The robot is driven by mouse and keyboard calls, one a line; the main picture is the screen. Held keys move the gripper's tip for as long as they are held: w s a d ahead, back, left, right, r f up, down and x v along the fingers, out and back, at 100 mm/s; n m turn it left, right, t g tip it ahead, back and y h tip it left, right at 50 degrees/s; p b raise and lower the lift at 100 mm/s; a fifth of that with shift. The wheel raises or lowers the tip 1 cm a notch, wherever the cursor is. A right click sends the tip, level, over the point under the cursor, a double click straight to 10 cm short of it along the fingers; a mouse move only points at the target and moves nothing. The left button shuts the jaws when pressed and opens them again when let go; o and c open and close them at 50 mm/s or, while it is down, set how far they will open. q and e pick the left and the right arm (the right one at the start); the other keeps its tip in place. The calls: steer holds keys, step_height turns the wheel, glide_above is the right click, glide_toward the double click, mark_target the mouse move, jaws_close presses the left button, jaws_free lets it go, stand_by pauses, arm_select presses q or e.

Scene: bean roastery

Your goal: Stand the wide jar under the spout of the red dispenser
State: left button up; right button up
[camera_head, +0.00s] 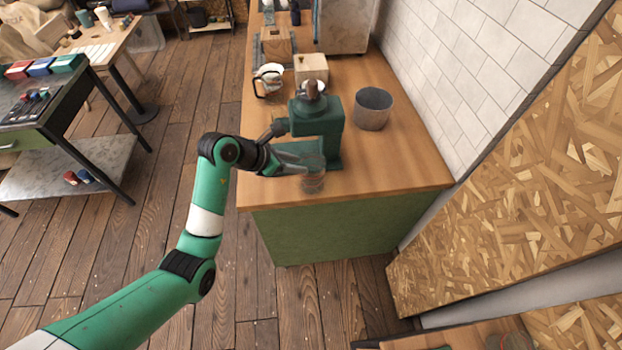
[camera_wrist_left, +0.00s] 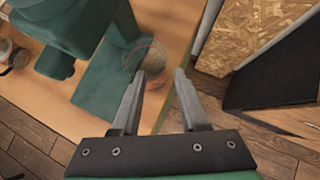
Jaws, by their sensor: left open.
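A clear glass jar (camera_head: 314,180) with a faint reddish band stands on the wooden counter, near its front end and by the base of a green machine (camera_head: 318,125). My left gripper (camera_head: 300,165) is open, low beside the jar. In the left wrist view the jar (camera_wrist_left: 149,55) shows just beyond and partly behind the left fingertip of the open gripper (camera_wrist_left: 158,78). I cannot tell whether a finger touches it. The only machine close by is green; I make out no red dispenser. My right gripper is not in view.
A grey metal bin (camera_head: 372,108) stands right of the green machine. A glass carafe (camera_head: 269,78) and a wooden box (camera_head: 312,67) stand behind it. A large metal appliance (camera_head: 343,25) is farther back. The counter's front right is clear; a tiled wall (camera_head: 470,70) bounds it.

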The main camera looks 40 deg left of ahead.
mark_target(322, 171)
arm_select(q)
steer(key=b+x, duration=0.1)
steer(key=x, duration=0.2)
steer(key=b+x, duration=0.1)
steer(key=x, duration=0.2)
steer(key=b+x, duration=0.1)
steer(key=x, duration=0.3)
steer(key=shift+s+d+f+b, duration=0.2)
steer(key=shift+s+d+b, duration=0.1)
steer(key=shift+s+d, duration=0.1)
steer(key=shift+w, duration=0.2)
jaws_close()
stand_by(0.7)
